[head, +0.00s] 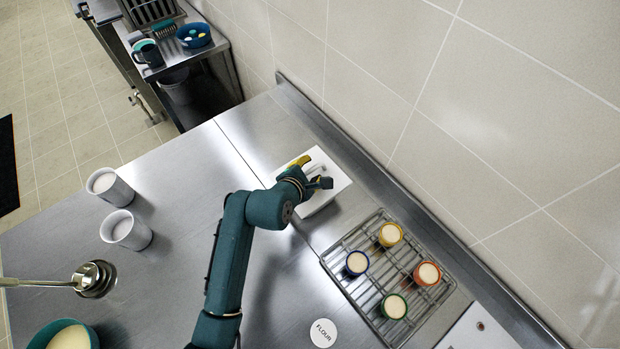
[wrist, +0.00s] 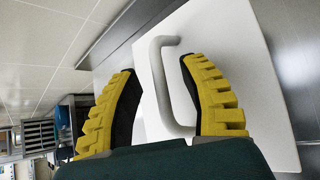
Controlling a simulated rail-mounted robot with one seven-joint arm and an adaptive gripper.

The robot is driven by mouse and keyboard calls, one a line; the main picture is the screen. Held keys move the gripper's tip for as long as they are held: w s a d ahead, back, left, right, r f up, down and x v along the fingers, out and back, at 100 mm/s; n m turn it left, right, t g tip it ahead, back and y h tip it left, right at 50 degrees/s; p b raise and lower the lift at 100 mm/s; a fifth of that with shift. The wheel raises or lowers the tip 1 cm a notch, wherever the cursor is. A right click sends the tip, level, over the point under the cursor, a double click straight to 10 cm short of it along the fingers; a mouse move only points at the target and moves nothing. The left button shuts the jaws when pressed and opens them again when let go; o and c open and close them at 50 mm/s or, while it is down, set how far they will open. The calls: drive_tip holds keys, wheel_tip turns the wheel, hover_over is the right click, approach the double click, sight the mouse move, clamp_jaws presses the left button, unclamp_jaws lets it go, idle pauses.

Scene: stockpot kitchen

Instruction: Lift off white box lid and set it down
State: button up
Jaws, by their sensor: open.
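The white box (head: 323,198) stands on the steel counter near the wall, with its flat white lid (head: 333,179) on top. In the wrist view the lid (wrist: 232,42) fills the right half, and its pale looped handle (wrist: 163,84) rises from it. My gripper (head: 312,172) is over the lid in the head view. In the wrist view my gripper (wrist: 158,80) is open, with a yellow-padded finger on each side of the handle. A gap shows between the handle and the left finger; the right finger is closer, and I cannot tell if it touches.
A wire rack (head: 388,275) with several small colored cups stands right of the box. A white disc marked FLOUR (head: 323,333) lies in front. Two white cups (head: 126,230) and a ladle (head: 92,278) are at left. The tiled wall (head: 400,90) rises close behind the box.

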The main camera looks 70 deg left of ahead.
clamp_jaws()
idle(0.5)
